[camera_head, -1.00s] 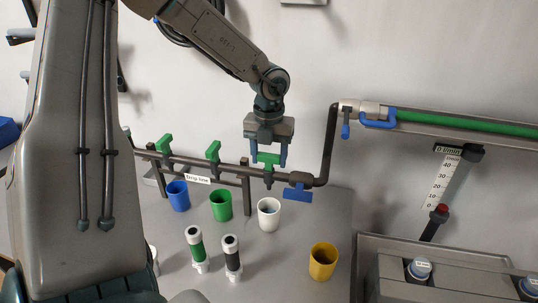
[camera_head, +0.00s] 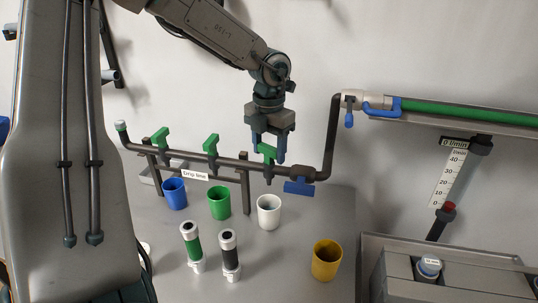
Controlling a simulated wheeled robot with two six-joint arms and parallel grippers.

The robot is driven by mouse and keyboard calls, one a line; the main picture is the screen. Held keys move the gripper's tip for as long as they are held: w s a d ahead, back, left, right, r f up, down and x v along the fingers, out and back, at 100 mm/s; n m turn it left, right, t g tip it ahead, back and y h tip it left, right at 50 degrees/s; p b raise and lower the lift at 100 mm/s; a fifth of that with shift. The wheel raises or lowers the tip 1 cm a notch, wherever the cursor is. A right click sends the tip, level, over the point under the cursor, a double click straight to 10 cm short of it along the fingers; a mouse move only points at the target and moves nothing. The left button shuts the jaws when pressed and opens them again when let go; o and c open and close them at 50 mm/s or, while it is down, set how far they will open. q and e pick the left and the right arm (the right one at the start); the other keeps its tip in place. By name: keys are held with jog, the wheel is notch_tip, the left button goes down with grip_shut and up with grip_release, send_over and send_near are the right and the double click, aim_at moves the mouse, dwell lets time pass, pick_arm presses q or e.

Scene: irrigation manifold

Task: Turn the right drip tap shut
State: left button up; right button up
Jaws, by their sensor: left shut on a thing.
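The drip line is a dark horizontal pipe (camera_head: 228,160) with a "Drip line" label and three green-handled taps. The right drip tap (camera_head: 267,153) is at its right part, above the white cup. Its green handle lies between the blue fingers of my left gripper (camera_head: 268,152), which comes down from above and is shut on it. The handle now points much like those of the middle tap (camera_head: 211,146) and the left tap (camera_head: 160,138). The fingers hide part of it. My right gripper is not in view.
Blue (camera_head: 174,194), green (camera_head: 219,203) and white (camera_head: 268,212) cups stand below the taps; a yellow cup (camera_head: 327,260) is nearer. Two cylinders (camera_head: 230,255) stand in front. The flow gauge (camera_head: 453,175) reads 0 l/min.

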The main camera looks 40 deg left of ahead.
pick_arm(q)
jog(key=m+b, duration=0.2)
jog(key=m, duration=0.3)
jog(key=shift+m+b, duration=0.35)
jog(key=shift+m, duration=3.95)
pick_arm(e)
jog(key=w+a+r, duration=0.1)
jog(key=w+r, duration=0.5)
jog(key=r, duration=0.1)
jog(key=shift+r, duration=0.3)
pick_arm(q)
jog(key=o, duration=1)
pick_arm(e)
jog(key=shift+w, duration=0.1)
